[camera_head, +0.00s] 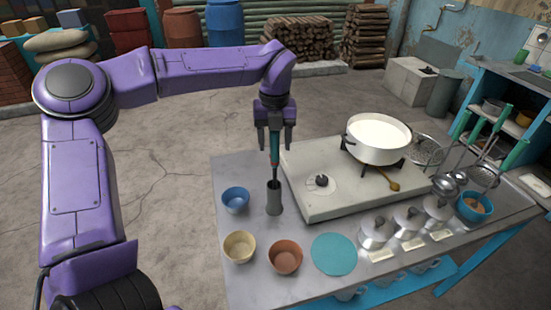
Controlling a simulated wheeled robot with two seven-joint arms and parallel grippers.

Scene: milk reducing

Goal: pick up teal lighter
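The teal lighter (274,152) stands upright, its dark lower end at the mouth of a grey cylindrical holder (274,200) on the metal table. My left gripper (275,147) points straight down over the holder. Its two fingers are apart, one on each side of the lighter's upper part, and gaps seem to show between fingers and lighter. The top of the lighter is hidden by the gripper. My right gripper is not in view.
A blue bowl (235,199), a cream bowl (239,246) and a brown bowl (285,256) stand near the holder. A stove (330,205) with a white pot (377,142) is to the right. A teal disc (334,253) lies in front.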

